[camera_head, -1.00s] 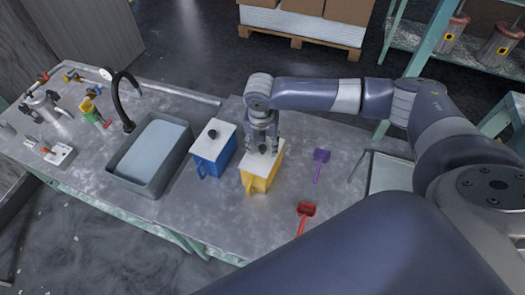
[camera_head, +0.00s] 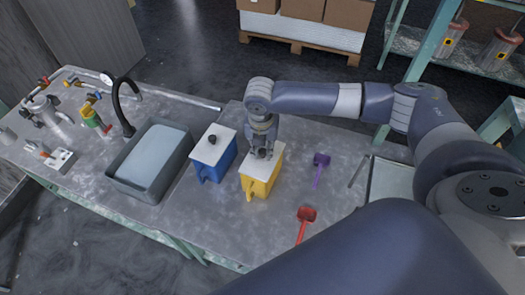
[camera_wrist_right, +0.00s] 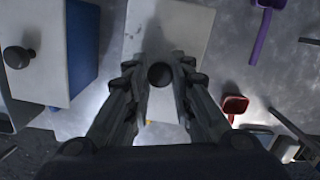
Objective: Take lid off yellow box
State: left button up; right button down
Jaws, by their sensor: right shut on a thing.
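The yellow box (camera_head: 257,188) stands on the grey table with its white lid (camera_head: 274,158) on top. My right gripper (camera_head: 264,154) comes down from above onto the lid's knob. In the right wrist view the dark round knob (camera_wrist_right: 160,75) sits between the two fingertips, and the lid (camera_wrist_right: 187,28) lies flat below. The right gripper is shut on this knob. I see no clear gap between the lid and the box. My left gripper is not in view.
A blue box (camera_head: 218,166) with a white lid and dark knob stands close on the left. A purple scoop (camera_head: 320,163) and a red scoop (camera_head: 306,214) lie on the right. A grey basin (camera_head: 140,182) is further left. The front table is clear.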

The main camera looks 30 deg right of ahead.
jog(key=r, duration=0.1)
jog(key=s+r, duration=0.1)
jog(key=shift+r+b, duration=0.35)
jog(key=shift+r, duration=0.05)
jog(key=s+r+b, duration=0.1)
jog(key=s, duration=1.4)
jog(key=shift+r+b, duration=0.3)
